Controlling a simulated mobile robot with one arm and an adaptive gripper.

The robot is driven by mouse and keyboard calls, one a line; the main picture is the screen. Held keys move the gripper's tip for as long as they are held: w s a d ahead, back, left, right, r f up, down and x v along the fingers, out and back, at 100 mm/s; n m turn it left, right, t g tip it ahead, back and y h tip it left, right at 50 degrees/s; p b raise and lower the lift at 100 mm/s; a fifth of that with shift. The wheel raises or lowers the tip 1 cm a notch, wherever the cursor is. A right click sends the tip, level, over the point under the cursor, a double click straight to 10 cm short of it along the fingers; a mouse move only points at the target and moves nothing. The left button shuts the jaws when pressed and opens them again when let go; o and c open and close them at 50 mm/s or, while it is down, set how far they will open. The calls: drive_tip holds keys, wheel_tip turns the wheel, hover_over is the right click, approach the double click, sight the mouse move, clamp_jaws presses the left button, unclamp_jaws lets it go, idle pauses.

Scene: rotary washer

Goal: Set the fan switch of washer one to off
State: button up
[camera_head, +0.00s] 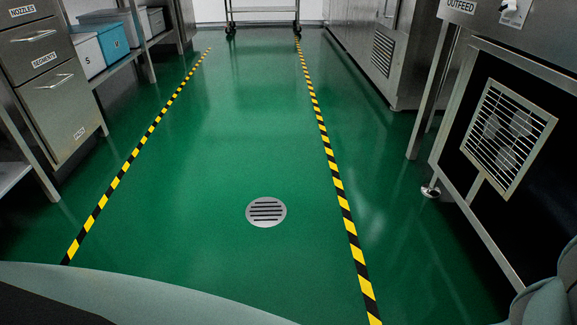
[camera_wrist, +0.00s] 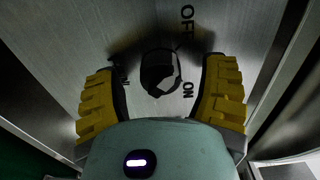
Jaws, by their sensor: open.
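In the wrist view, a dark round knob (camera_wrist: 160,72) sits on a brushed metal panel (camera_wrist: 75,35). A pale angular patch shows on its face; I cannot tell which label it points to. Black letters "OFF" are above right of it and "ON" is at its lower right. More dark marking at its left is partly hidden by a finger. My gripper (camera_wrist: 160,78) is open, with one yellow ribbed finger on each side of the knob. Contact cannot be told. The head view does not show my gripper or this knob clearly.
Labelled drawers (camera_head: 45,85) and bins stand left. The green floor (camera_head: 240,140) between striped lines is clear, with a drain (camera_head: 266,212).

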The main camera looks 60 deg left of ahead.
drive_tip(key=v, duration=1.2)
drive_tip(key=shift+d+r, duration=0.1)
drive_tip(key=shift+r, duration=0.05)
idle(0.4)
